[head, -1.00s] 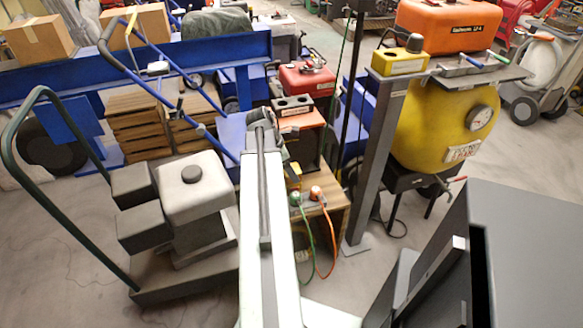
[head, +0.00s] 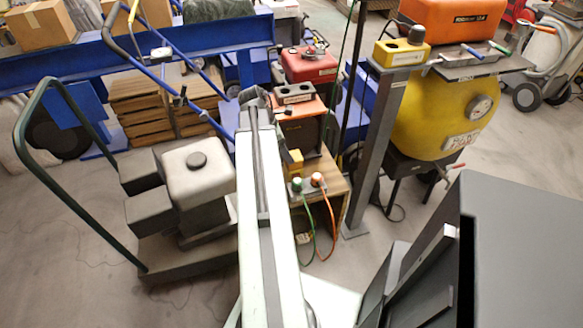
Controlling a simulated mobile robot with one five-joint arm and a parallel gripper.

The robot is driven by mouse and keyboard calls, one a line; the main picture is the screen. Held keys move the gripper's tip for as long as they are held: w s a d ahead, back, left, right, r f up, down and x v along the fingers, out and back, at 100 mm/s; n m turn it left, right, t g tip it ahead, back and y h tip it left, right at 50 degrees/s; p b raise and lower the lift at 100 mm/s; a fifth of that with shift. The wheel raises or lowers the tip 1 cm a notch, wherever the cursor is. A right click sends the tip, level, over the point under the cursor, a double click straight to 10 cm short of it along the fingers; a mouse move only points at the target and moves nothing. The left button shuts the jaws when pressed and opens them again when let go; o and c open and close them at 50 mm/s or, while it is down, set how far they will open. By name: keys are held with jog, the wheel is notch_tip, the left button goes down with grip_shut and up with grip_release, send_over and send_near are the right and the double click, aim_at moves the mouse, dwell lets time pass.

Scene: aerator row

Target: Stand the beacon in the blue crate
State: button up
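My arm reaches from the bottom middle away into the scene. My gripper (head: 255,97) is a small dark shape at its far end, seen from behind. Its fingers are hidden, and I cannot tell whether it is open or holds anything. I cannot pick out the beacon for certain. A yellow box with a dark rounded top (head: 401,52) sits on a grey post at the upper right. No blue crate can be clearly made out. Blue surfaces show behind the post (head: 357,105) and left of the gripper (head: 226,122), partly covered.
A grey machine on a cart (head: 197,185) with a green handle stands at left. A wooden stand (head: 328,190) with green and orange cables is right of my arm. A yellow tank (head: 425,115) stands beyond the grey post (head: 375,150). A large dark cabinet (head: 530,240) fills the lower right.

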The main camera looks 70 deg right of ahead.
aim_at(293, 168)
jog(key=shift+b+x, duration=1.1)
jog(key=shift+x, duration=0.1)
jog(key=b+x, duration=0.4)
jog(key=x, duration=0.1)
jog(key=shift+s+d+f+b, duration=0.1)
jog(key=shift+s+d+b, duration=0.1)
jog(key=shift+b, duration=0.15)
jog(key=shift+c, duration=0.3)
grip_shut()
